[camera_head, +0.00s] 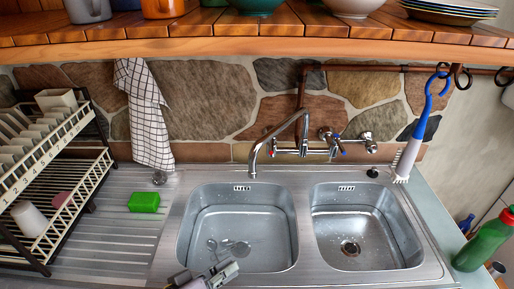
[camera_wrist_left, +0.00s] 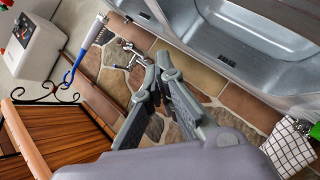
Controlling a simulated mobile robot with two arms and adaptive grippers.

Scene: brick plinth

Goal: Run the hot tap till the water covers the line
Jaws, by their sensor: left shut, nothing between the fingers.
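The mixer tap (camera_head: 302,148) is on the back wall, with its curved spout (camera_head: 253,160) over the back of the left basin (camera_head: 186,232). A small red mark (camera_head: 275,151) shows on the tap's left side and blue marks on its right. The left basin has a drain and some shiny shapes in its bottom; I cannot make out a line or the water level. No stream shows under the spout.
The right basin (camera_head: 405,237) has an open-looking drain. A green sponge (camera_head: 144,202) lies on the drainboard beside a dish rack (camera_head: 75,205). A checked towel (camera_head: 148,110) hangs behind. A blue-handled brush (camera_head: 417,130) hangs at right, near a green bottle (camera_head: 484,243). A wooden shelf (camera_head: 250,46) overhangs.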

